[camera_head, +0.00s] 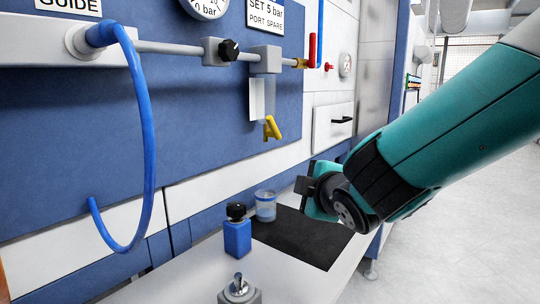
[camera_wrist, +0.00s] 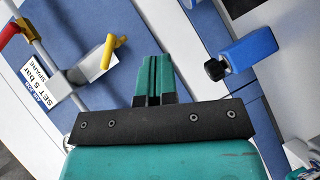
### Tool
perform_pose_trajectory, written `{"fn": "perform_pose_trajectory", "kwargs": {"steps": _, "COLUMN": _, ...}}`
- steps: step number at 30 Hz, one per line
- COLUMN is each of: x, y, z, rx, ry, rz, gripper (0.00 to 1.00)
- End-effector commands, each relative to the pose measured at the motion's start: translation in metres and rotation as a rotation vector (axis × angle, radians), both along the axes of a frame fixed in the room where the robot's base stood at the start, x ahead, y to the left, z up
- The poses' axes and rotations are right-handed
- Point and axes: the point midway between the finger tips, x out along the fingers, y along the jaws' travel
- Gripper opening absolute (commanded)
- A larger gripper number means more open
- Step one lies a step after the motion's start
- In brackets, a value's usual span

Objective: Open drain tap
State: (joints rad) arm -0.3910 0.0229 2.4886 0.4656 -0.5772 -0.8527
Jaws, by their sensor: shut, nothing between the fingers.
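A yellow handle (camera_head: 271,128), which looks like the drain tap, hangs below a grey block with a pale, clear-looking plate or bowl (camera_head: 260,98) on the pipe. In the wrist view the yellow handle (camera_wrist: 114,52) is left of my fingers, clear of them. My gripper (camera_head: 310,194) is low at the right, over the bench's dark mat and below the tap. In the wrist view my gripper (camera_wrist: 154,78) is shut, its teal fingers together and empty. The tap's inner position cannot be seen.
A blue bottle (camera_head: 237,238) with a black cap and a clear cup (camera_head: 265,206) stand by the dark mat (camera_head: 300,240). A grey block with a metal toggle (camera_head: 239,290) is nearer. A red lever (camera_head: 312,50), black knob (camera_head: 229,50) and looping blue hose (camera_head: 148,130) are on the pipework.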

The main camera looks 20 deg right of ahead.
Motion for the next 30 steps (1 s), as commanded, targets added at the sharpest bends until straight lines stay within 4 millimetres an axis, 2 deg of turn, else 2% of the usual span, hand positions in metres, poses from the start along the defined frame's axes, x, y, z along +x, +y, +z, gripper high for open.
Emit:
{"fn": "perform_pose_trajectory", "kwargs": {"steps": 1, "x": 0.011, "y": -0.001, "z": -0.007, "rx": -0.15, "ry": -0.118, "rz": 0.031, "gripper": 0.0}}
{"fn": "perform_pose_trajectory", "kwargs": {"steps": 6, "x": 0.021, "y": 0.013, "z": 0.019, "rx": -0.603, "ry": -0.447, "rz": 0.122, "gripper": 0.0}}
{"fn": "perform_pose_trajectory", "kwargs": {"steps": 10, "x": 0.019, "y": 0.028, "z": 0.03, "rx": -0.798, "ry": -0.584, "rz": 0.165, "gripper": 0.0}}
{"fn": "perform_pose_trajectory", "kwargs": {"steps": 14, "x": 0.022, "y": 0.035, "z": 0.038, "rx": -0.87, "ry": -0.632, "rz": 0.18, "gripper": 0.0}}
{"fn": "perform_pose_trajectory", "kwargs": {"steps": 17, "x": 0.031, "y": 0.037, "z": 0.045, "rx": -0.873, "ry": -0.635, "rz": 0.182, "gripper": 0.0}}
{"fn": "perform_pose_trajectory", "kwargs": {"steps": 30, "x": 0.101, "y": 0.051, "z": 0.071, "rx": -0.868, "ry": -0.632, "rz": 0.181, "gripper": 0.0}}
